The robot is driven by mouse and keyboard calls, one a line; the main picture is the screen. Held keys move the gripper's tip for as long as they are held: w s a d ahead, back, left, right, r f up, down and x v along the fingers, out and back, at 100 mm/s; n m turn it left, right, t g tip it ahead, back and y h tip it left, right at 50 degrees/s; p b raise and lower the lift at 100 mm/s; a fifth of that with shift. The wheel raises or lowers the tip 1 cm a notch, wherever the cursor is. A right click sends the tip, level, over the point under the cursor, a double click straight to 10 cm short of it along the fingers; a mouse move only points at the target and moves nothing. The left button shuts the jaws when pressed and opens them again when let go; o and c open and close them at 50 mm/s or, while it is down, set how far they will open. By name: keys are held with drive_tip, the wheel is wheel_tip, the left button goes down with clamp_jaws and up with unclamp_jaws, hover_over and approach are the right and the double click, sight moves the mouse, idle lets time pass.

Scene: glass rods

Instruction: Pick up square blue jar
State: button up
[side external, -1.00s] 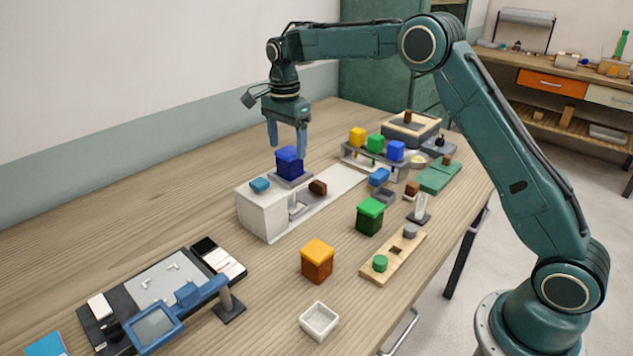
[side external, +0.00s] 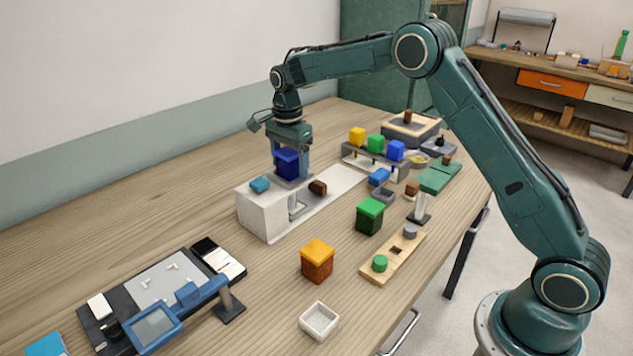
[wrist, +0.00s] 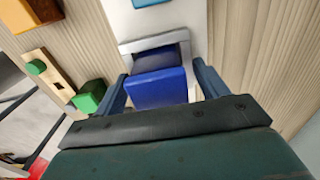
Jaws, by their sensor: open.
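The square blue jar (side external: 287,162) stands upright on a grey plate on top of the white block-shaped stand (side external: 262,210). My gripper (side external: 290,168) is pointed down over it, with one finger on either side of the jar. In the wrist view the jar's blue lid (wrist: 157,88) sits between the two open fingers (wrist: 160,92). A narrow gap seems to show beside the lid; I cannot tell whether either finger touches it.
A small light-blue piece (side external: 260,184) and a brown piece (side external: 318,187) lie near the jar on the stand. A green-lidded jar (side external: 370,216) and an orange-lidded jar (side external: 317,260) stand to the right and front. A rack (side external: 375,163) with coloured blocks stands behind.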

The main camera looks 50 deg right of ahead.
sight(289, 151)
idle(0.3)
drive_tip(key=c, duration=1.2)
drive_tip(key=shift+r, duration=0.15)
wheel_tip(289, 151, up, 20)
idle(0.8)
